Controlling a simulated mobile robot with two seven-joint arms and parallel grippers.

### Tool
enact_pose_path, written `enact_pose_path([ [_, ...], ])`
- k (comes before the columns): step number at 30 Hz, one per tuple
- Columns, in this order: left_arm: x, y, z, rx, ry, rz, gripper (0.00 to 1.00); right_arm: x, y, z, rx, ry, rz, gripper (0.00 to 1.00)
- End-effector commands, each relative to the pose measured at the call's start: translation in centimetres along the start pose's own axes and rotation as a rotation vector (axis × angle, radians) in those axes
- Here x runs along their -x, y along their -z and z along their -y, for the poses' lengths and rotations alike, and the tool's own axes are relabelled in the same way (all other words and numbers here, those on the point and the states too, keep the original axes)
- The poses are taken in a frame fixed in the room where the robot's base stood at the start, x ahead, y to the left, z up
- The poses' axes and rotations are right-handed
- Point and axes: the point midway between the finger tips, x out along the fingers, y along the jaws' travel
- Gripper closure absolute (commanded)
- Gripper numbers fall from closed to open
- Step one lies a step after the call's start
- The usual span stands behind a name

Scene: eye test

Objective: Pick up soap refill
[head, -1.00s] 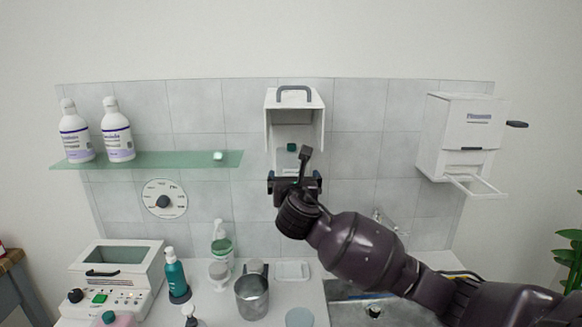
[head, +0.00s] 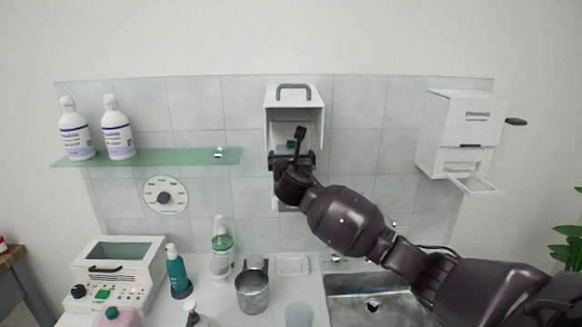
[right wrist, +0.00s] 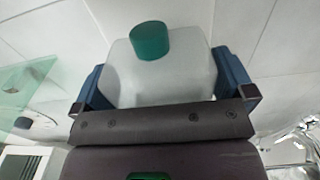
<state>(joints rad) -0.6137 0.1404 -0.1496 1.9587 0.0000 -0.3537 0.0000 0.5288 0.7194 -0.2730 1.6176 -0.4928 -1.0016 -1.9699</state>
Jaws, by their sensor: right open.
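The soap refill is a pale, translucent container with a green cap (head: 291,144). It sits in the open white wall dispenser (head: 269,122), mostly hidden behind my right gripper in the head view. In the right wrist view, the refill (right wrist: 165,82) stands between the blue fingers, with its cap toward the top of the picture. My right gripper (head: 291,160) is open, also seen in the right wrist view (right wrist: 163,84), with one finger on each side of the refill. I cannot tell whether the fingers touch it. My left gripper is not in view.
A glass shelf (head: 190,157) with two white bottles is at the left. Another white dispenser (head: 462,130) hangs at the right. Below are a metal jug (head: 252,292), a green pump bottle (head: 177,272), a white device (head: 120,275) and a sink (head: 350,284).

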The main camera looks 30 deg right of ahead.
Motion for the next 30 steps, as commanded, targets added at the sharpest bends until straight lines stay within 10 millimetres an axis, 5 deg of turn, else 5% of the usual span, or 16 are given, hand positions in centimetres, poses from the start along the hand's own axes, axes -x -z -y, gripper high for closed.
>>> enact_pose_path([
  [12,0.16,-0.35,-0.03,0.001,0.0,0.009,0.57,-1.28,0.07,-0.01,0.0,-0.001,0.0,0.0],
  [20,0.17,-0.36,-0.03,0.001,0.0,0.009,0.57,-1.27,0.07,0.0,0.0,-0.001,-0.001,0.36],
  [30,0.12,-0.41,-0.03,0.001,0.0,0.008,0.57,-1.29,-0.52,0.03,-0.001,0.0,0.001,0.36],
])
